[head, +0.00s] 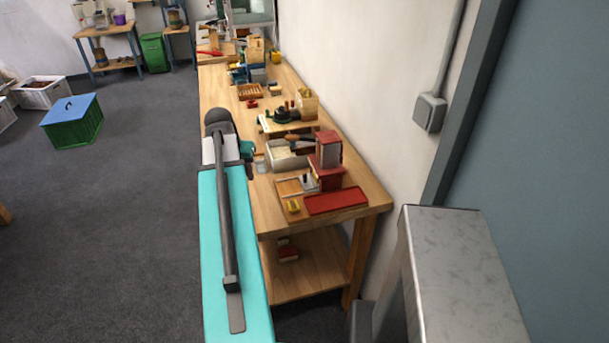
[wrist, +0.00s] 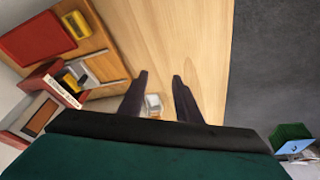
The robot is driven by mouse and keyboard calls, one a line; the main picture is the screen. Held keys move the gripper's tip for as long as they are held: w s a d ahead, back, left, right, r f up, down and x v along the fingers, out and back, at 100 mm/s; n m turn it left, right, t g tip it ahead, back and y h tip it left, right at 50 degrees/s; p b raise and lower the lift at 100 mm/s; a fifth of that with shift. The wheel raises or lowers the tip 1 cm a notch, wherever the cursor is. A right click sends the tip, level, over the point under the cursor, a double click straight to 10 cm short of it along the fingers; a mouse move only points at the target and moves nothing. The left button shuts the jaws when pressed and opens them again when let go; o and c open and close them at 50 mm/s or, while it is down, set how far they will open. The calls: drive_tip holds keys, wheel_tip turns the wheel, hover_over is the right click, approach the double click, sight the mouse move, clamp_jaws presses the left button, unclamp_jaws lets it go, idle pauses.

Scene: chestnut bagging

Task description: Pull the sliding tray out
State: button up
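My gripper (wrist: 160,75) is open in the wrist view, its two dark fingers apart over bare bench wood with nothing gripped. In the head view the green gripper body (head: 247,150) is at the bench's left edge, its fingers mostly hidden. A small pale, metallic-looking piece (wrist: 153,103) shows between and beyond the fingers. A similar pale piece (head: 261,164) lies beside the gripper in the head view. It may belong to the sliding tray, but I cannot tell. A light grey box (head: 290,158) stands to its right.
A red stand (head: 326,160) is on the wooden bench (head: 360,200), also seen in the wrist view (wrist: 48,80). A flat red tray (head: 336,201) and small yellow box (head: 293,206) lie nearer. A wall borders the bench's right; open floor (head: 120,220) lies left.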

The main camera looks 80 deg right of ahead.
sight(306, 175)
drive_tip(key=s+d+r+m, duration=0.2)
drive_tip(key=s+r, duration=0.1)
drive_tip(key=s, duration=0.5)
drive_tip(key=s+d+r+m+g, duration=0.1)
drive_tip(key=s+d+r+m, duration=0.1)
drive_tip(key=s, duration=0.7)
drive_tip(key=shift+s+d+r+h, duration=0.15)
drive_tip(key=shift+d+r+h, duration=0.35)
drive_tip(key=shift+r, duration=0.45)
drive_tip(key=shift+d+f, duration=0.1)
drive_tip(key=shift+f, duration=0.05)
drive_tip(key=shift+s+p+x, duration=0.2)
drive_tip(key=shift+p+x, duration=1.8)
drive_tip(key=shift+x, duration=4.75)
drive_tip(key=shift+a+f, duration=0.1)
drive_tip(key=shift+a, duration=0.15)
clamp_jaws()
